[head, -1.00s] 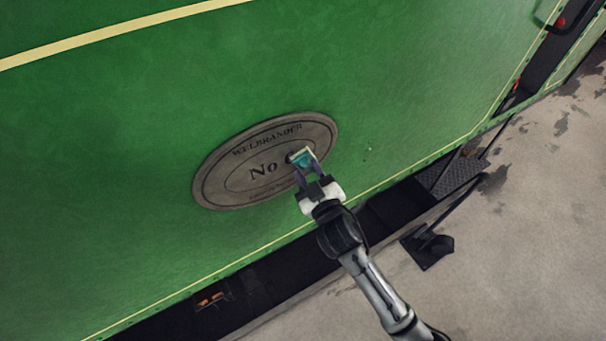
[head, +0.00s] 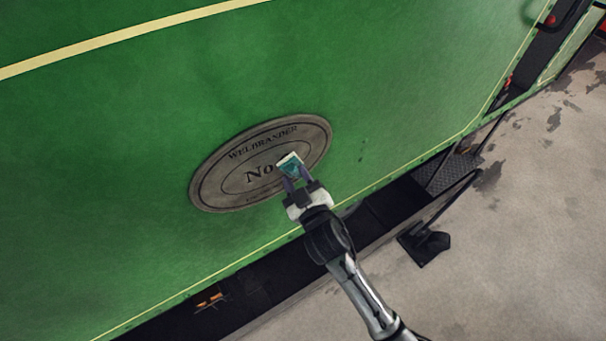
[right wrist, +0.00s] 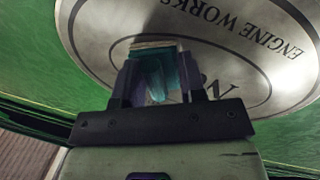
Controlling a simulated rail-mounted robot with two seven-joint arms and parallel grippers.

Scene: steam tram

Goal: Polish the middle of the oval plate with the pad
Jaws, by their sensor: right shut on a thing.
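The oval plate (head: 226,180) is grey, with dark lettering reading WELBRANDER and No, and is fixed to the green tram side. My right gripper (head: 291,174) is shut on the pad (head: 290,162), a small teal block with a pale face, in front of the right part of the plate's inner oval. The pad covers what follows the No. In the right wrist view the pad (right wrist: 157,75) sits between the fingers close before the plate (right wrist: 235,50); I cannot tell whether it touches. My left gripper is not in view.
The green tram side (head: 120,110) surrounds the plate and is clear. Below its lower edge is dark underframe, with a step (head: 452,172) at the right and a black footing (head: 424,245) on the grey ground (head: 520,260).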

